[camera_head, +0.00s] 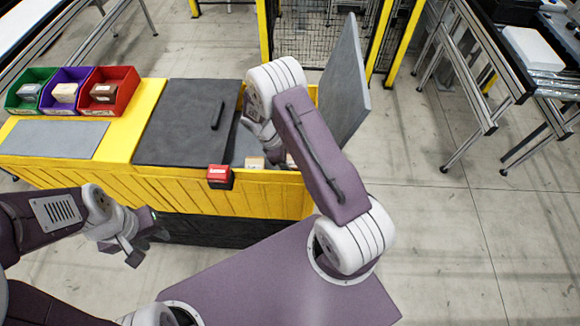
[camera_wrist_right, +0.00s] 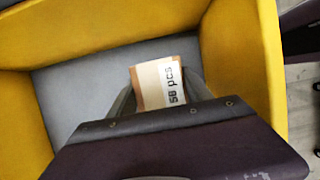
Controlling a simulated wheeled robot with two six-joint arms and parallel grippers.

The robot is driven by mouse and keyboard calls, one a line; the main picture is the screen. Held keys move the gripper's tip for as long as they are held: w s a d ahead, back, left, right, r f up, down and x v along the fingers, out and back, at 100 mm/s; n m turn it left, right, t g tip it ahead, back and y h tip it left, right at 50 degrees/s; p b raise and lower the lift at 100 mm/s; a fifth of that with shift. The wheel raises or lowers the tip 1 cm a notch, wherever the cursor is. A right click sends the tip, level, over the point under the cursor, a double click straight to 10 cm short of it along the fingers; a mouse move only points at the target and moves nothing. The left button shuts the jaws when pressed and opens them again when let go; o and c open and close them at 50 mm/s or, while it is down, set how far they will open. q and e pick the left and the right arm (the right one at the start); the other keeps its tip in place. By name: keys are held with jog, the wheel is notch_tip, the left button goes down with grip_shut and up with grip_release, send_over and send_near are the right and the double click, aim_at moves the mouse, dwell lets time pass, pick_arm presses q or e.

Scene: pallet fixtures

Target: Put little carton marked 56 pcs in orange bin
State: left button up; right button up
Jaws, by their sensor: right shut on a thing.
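The little carton (camera_wrist_right: 160,86) is tan with a white label reading "pcs"; its number looks like 56 or 58. In the right wrist view it is between the fingers of my right gripper (camera_wrist_right: 160,95), which is shut on it inside a yellow-walled compartment with a grey floor. In the head view my right arm reaches into the open compartment and mostly hides that gripper. My left gripper (camera_head: 142,247) is open and empty, in front of the yellow chest.
A green bin (camera_head: 40,76) and a purple bin (camera_head: 85,78) stand left of the red-orange one, each holding a small box. A red-topped box (camera_head: 219,173) is at the chest's front edge. A grey lid (camera_head: 345,85) stands raised; another (camera_head: 185,130) lies closed.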

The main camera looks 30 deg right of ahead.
notch_tip(320, 180, up, 7)
jog(key=shift+r+b, duration=0.2)
jog(key=shift+b, duration=0.45)
